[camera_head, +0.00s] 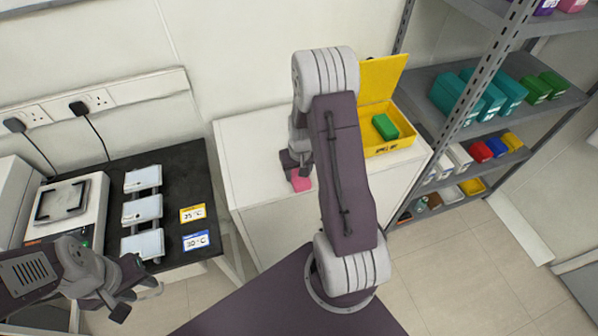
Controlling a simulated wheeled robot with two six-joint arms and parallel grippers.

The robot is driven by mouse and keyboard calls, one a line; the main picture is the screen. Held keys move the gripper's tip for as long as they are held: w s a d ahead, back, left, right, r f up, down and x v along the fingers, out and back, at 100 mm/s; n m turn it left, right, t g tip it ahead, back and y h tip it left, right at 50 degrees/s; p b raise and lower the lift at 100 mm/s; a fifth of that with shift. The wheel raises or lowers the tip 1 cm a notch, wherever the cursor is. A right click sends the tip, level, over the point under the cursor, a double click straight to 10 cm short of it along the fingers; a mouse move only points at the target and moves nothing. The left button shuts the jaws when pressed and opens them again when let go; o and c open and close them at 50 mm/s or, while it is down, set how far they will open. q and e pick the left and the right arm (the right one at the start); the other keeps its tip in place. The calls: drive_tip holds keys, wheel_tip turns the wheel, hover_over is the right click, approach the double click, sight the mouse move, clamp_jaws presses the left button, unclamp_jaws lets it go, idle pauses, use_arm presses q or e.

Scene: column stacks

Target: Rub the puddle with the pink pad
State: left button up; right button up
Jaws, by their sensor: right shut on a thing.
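My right gripper (297,172) is shut on the pad from above. The pad looks low at the tabletop, but I cannot tell whether it touches it. I cannot make out the puddle; my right arm covers much of the table. My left gripper (143,294) is open and empty at the lower left, in front of the black bench.
A yellow open-lidded box (388,143) with a green block (385,126) stands on the table's right. A black bench (180,165) at left carries a scale (66,205), white trays and temperature cards. A grey shelf rack (470,130) with coloured boxes stands right.

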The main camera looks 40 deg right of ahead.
wheel_tip(320, 180, up, 3)
drive_tip(key=shift+s+r+p, duration=0.1)
drive_tip(key=shift+p, duration=0.85)
drive_tip(key=shift+w+r+p, duration=0.3)
drive_tip(key=shift+r+p, duration=0.25)
drive_tip(key=shift+p, duration=0.15)
drive_tip(key=shift+r+p, duration=0.35)
drive_tip(key=shift+s+r+p, duration=0.2)
drive_tip(key=shift+r+p, duration=0.8)
drive_tip(key=shift+r, duration=0.25)
drive_tip(key=shift+r+p, duration=0.4)
drive_tip(key=shift+w, duration=0.1)
